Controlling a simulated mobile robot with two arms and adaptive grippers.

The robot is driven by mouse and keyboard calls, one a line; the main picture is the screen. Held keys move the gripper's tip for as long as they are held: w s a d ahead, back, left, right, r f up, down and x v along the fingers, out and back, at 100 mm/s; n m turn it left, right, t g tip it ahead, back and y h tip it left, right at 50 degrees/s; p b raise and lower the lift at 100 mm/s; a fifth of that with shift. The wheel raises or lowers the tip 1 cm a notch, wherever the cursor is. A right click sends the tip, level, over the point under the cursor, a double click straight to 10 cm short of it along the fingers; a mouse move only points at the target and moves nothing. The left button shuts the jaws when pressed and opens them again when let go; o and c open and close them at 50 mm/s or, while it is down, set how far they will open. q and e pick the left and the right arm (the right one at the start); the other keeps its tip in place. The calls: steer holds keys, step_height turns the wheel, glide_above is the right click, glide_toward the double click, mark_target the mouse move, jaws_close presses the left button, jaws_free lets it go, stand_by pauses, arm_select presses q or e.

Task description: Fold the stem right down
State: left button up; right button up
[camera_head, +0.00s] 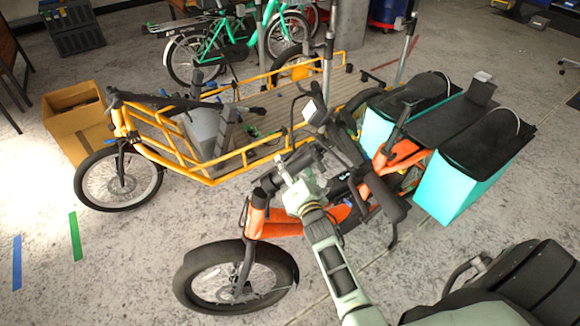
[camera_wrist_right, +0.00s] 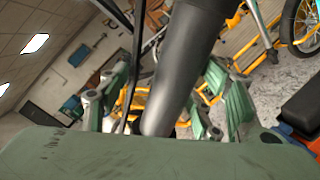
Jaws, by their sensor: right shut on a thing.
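An orange cargo bike stands in the middle of the head view, with an orange head tube (camera_head: 257,217) above its front wheel (camera_head: 237,276). Its black stem (camera_head: 270,180) rises from the head tube and is partly hidden by my right gripper. My right gripper (camera_head: 297,188) is at the stem, its arm coming from the lower right. In the right wrist view a thick black tube (camera_wrist_right: 187,65) runs between the two green fingers of the right gripper (camera_wrist_right: 165,100), which is shut on it. My left gripper is not in view.
A yellow cargo bike (camera_head: 205,180) stands close behind. Turquoise panniers (camera_head: 450,187) with black tops are on the orange bike's rear. A cardboard box (camera_head: 78,125) is at the left. Green bikes (camera_head: 215,45) stand at the back.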

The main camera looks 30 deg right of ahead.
steer(key=shift+s+a+r, duration=0.15)
steer(key=shift+s+a, duration=0.1)
steer(key=shift+s, duration=0.15)
steer(key=s+a, duration=0.2)
steer(key=s, duration=0.9)
steer(key=shift+w+d+f, duration=0.1)
steer(key=shift+f, duration=0.1)
